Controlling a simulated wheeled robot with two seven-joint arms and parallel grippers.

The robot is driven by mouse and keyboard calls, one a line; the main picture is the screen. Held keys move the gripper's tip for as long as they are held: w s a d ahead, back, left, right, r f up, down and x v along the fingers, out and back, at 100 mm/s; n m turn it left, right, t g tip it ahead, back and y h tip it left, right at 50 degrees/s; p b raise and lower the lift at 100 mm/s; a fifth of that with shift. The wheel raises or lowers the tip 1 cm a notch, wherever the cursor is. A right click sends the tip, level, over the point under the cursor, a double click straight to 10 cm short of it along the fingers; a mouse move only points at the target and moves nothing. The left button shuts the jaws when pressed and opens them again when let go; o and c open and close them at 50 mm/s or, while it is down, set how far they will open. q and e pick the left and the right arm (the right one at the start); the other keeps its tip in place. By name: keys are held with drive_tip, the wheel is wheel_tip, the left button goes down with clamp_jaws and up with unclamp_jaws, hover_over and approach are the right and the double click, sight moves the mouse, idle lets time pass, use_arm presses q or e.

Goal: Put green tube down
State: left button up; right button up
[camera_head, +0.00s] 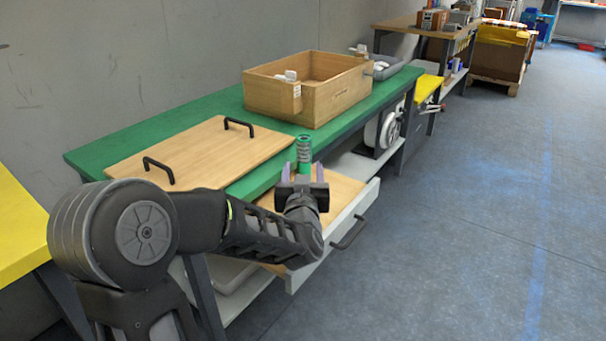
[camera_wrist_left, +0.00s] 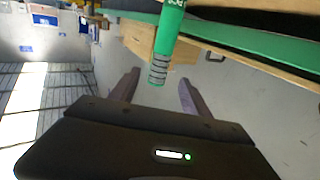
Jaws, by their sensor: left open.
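The green tube (camera_head: 304,150) has a dark-marked label band and looks upright in the head view, just beyond my left gripper's fingertips. My left gripper (camera_head: 302,174) is open over the pulled-out drawer (camera_head: 346,188) of the green table. In the left wrist view the tube (camera_wrist_left: 168,38) extends from the top edge to between the spread fingers of the gripper (camera_wrist_left: 158,88), with a gap visible on both sides. I cannot tell what the tube rests on. My right gripper is not in view.
A wooden board with two black handles (camera_head: 200,150) lies on the green table (camera_head: 210,108). A yellow surface (camera_head: 18,228) is at the left. The floor at the right is clear.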

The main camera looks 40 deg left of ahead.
use_arm(q)
drive_tip(key=v, duration=0.2)
drive_tip(key=shift+s+d, duration=0.25)
drive_tip(key=shift+s, duration=0.1)
drive_tip(key=shift+d, duration=0.1)
idle(0.3)
